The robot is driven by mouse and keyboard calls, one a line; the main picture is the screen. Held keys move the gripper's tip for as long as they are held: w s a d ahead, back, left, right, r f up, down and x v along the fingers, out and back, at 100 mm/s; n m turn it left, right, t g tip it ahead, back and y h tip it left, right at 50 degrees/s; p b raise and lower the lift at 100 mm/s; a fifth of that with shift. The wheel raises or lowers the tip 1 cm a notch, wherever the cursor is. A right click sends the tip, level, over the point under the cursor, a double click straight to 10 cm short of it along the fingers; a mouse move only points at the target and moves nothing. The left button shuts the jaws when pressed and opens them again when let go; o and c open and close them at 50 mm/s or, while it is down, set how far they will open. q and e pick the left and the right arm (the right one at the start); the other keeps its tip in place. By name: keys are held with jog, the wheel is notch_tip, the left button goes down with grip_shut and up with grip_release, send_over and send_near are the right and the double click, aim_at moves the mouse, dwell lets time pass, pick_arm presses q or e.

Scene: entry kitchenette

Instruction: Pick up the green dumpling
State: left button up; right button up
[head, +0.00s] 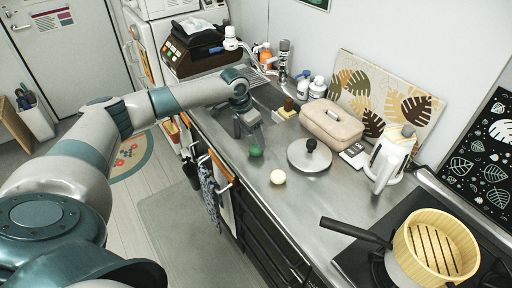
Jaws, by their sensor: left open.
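The green dumpling (256,151) is a small round dark-green ball on the steel counter, near its front edge. My left gripper (248,136) is above and just behind it, fingers pointing down, open and empty. The fingertips look close to the dumpling, but I cannot tell whether they touch it. My right gripper is not in view.
A beige case (331,125), a white kettle (391,158) and a pan with a yellow steamer (437,246) stand to the right. The counter's front strip is clear.

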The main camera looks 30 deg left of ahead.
aim_at(255, 146)
pick_arm(q)
jog(key=shift+w+f, duration=0.1)
jog(key=shift+f, duration=0.4)
jog(key=shift+w+f+p, duration=0.1)
jog(key=shift+f+p, duration=0.3)
jog(key=shift+p, duration=0.1)
jog(key=x, duration=0.1)
jog(key=p+x, duration=0.1)
jog(key=x, duration=0.1)
jog(key=shift+a+f+p, duration=0.3)
jog(key=shift+f+p, duration=0.1)
jog(key=shift+f, duration=0.05)
jog(key=shift+w+f, duration=0.1)
jog(key=shift+f, duration=0.2)
jog(key=shift+c, duration=0.3)
jog(key=c, duration=1.1)
